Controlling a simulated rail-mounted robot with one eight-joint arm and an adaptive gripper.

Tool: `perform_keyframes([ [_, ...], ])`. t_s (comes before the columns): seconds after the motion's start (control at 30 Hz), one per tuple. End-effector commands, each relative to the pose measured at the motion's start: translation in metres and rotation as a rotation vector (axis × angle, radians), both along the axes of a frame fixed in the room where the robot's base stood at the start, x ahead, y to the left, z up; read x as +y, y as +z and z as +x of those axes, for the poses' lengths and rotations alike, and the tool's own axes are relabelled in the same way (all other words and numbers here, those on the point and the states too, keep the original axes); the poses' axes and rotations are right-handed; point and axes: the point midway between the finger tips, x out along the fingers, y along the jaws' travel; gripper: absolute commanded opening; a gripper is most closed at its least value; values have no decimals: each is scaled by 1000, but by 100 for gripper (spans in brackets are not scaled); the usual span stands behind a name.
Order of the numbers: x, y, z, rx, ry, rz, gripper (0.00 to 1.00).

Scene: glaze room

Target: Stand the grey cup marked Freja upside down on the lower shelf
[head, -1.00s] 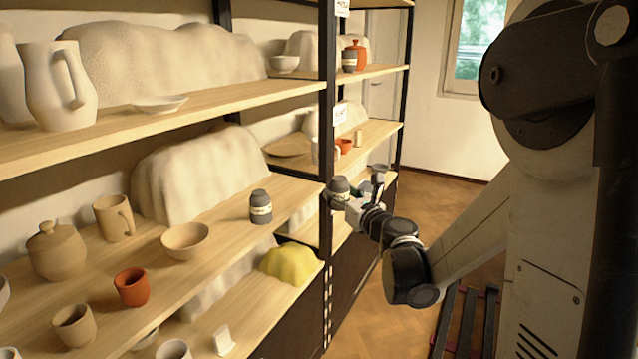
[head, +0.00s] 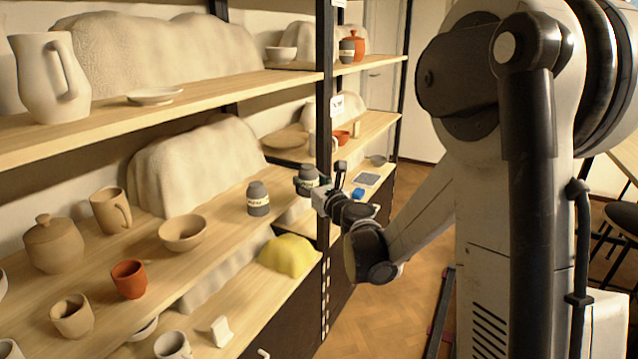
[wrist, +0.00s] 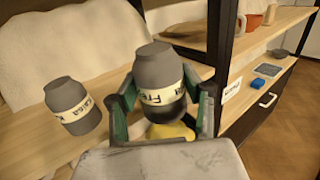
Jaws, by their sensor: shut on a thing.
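The grey cup marked Freja (head: 307,174) is in my gripper (head: 311,186), held in the air just left of the black shelf post. In the wrist view its pale label band shows "Fre" on the cup (wrist: 158,68), between the two green-sided fingers of my gripper (wrist: 163,98). Its narrower end points up and looks closed; its lower end is hidden. A second grey cup (head: 258,198) with a pale label stands on the middle shelf (head: 215,262), also narrower end up. It shows left of the held cup in the wrist view (wrist: 72,105). The lower shelf (head: 250,305) carries a yellow mound.
The yellow mound (head: 289,255) sits below the held cup. The black post (head: 325,120) is close on its right. A tan bowl (head: 183,232), an orange cup (head: 129,279) and a mug (head: 110,210) stand on the middle shelf. Bare board surrounds the second grey cup.

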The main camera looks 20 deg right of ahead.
Motion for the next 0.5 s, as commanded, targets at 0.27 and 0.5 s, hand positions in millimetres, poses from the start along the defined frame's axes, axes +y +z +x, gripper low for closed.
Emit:
perform_keyframes([
  [0.27,20,0,22,0,2,0,19],
  [0.5,36,-1,41,0,2,0,19],
])
